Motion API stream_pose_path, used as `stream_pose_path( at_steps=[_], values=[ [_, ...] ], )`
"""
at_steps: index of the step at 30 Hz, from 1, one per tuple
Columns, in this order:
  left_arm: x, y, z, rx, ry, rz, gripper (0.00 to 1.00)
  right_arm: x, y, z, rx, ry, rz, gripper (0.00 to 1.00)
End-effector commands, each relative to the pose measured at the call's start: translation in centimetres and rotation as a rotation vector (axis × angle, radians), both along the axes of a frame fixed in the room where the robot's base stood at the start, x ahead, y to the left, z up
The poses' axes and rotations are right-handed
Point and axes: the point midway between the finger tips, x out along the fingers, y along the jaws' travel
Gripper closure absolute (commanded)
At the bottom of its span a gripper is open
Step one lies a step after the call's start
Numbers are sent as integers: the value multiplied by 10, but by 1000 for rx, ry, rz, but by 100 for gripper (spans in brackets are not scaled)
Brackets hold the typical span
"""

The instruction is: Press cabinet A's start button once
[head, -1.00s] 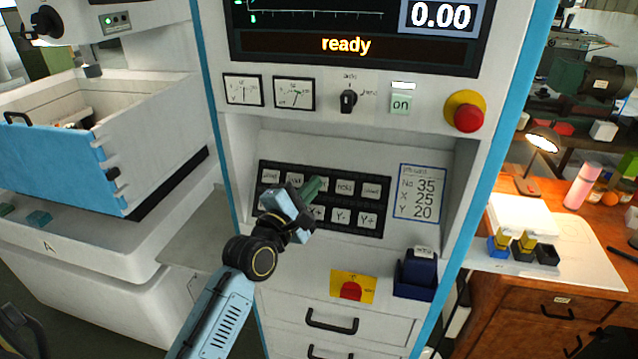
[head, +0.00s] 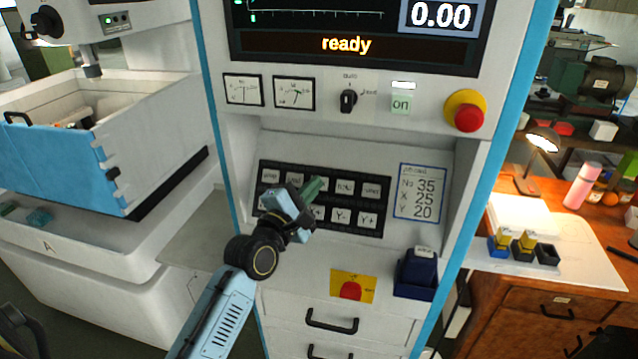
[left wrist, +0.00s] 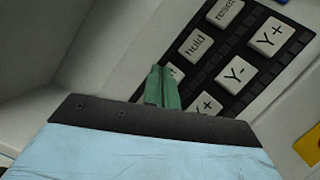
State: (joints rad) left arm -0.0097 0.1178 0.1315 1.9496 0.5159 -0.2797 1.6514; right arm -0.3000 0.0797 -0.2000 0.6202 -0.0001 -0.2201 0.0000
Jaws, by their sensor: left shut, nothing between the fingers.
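The control cabinet (head: 405,150) stands in the middle with "ready" on its screen. The letter A shows on the machine base (head: 100,255) to its left. On the cabinet's sloped panel is a black keypad (head: 327,228) with two rows of pale keys. My left gripper (head: 314,187) is shut and empty, its green fingertips over the top row, just left of the hold key (head: 345,187). In the left wrist view the fingertips (left wrist: 162,72) hide most of the key beside the hold key (left wrist: 196,44). I cannot read a start label or tell whether the tips touch a key. My right gripper is out of view.
Above the keypad are two dials, a rotary switch (head: 348,101), an "on" button (head: 401,104) and a red emergency stop (head: 467,112). Below are a yellow-and-red switch (head: 352,287) and a dark blue holder (head: 415,275). A wooden desk (head: 515,330) stands at the right.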

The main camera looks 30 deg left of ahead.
Motion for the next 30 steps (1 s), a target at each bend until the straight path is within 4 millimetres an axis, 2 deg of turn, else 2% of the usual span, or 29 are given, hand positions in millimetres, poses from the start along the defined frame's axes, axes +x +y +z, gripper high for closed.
stream_pose_path(
  at_steps=[30],
  values=[
    [8, 2, -5, 1, -1, 0, 100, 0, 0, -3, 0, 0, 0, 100]
  ],
)
